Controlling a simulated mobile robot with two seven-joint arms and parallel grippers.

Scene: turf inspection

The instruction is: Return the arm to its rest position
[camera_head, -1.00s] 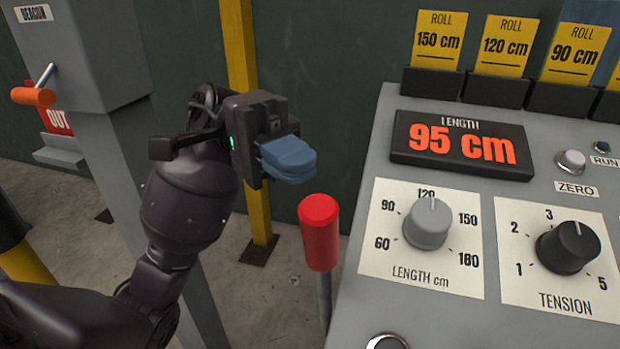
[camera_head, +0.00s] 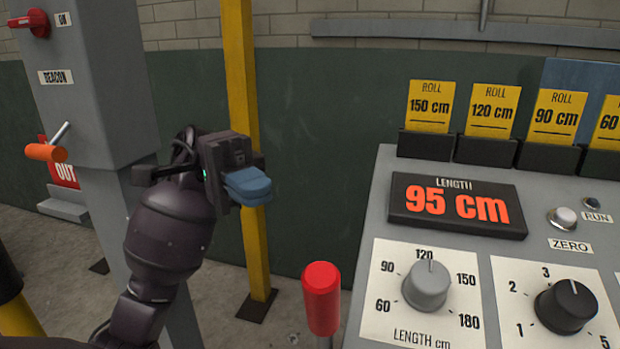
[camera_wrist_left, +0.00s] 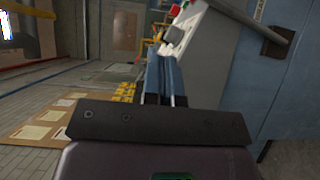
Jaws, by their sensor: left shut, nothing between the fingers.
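My left gripper (camera_head: 248,187) is in the head view, raised at the left of the control panel. Its blue fingers are together with nothing between them. The closed fingers also show in the left wrist view (camera_wrist_left: 160,78). It is apart from the red-topped lever (camera_head: 321,298) below it to the right and from the panel. My left arm comes up from the lower left. My right gripper is not in view.
The grey panel (camera_head: 375,215) on the right carries a display (camera_head: 457,205) reading 95 cm, a length knob (camera_head: 427,286) and a tension knob (camera_head: 566,306). A yellow post (camera_head: 241,85) stands behind my gripper. A grey beacon column (camera_head: 95,110) with an orange-handled lever (camera_head: 46,153) stands left.

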